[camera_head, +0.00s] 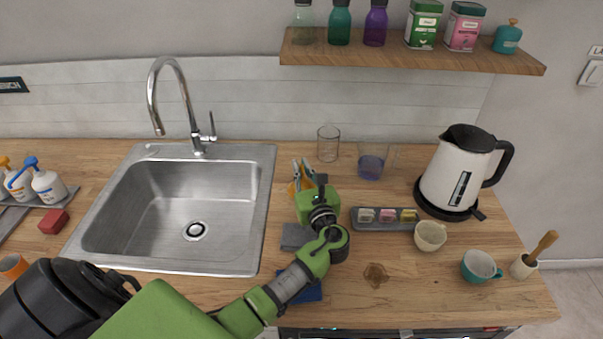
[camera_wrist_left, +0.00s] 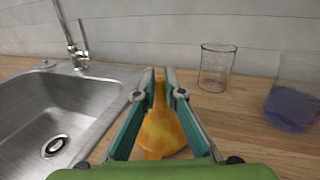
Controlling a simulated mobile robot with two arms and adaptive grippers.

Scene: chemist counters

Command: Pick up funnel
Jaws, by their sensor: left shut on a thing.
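The orange-yellow funnel (camera_wrist_left: 160,128) stands with its narrow end up between the fingers of my left gripper (camera_wrist_left: 160,84) in the left wrist view. The fingers are shut on its narrow upper part. In the head view my left gripper (camera_head: 304,172) is right of the sink, and only small orange bits of the funnel (camera_head: 292,189) show between and beside the fingers. The gripper body hides the rest. I cannot tell whether the funnel's wide end touches the counter. My right gripper is not in view.
The sink (camera_head: 270,165) with its tap (camera_head: 197,135) lies to the left. A clear glass (camera_head: 328,144) and a beaker with purple liquid (camera_head: 371,167) stand behind right. A grey tray (camera_head: 372,224), kettle (camera_head: 460,175) and cups stand right. A wall shelf (camera_head: 400,55) holds jars above.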

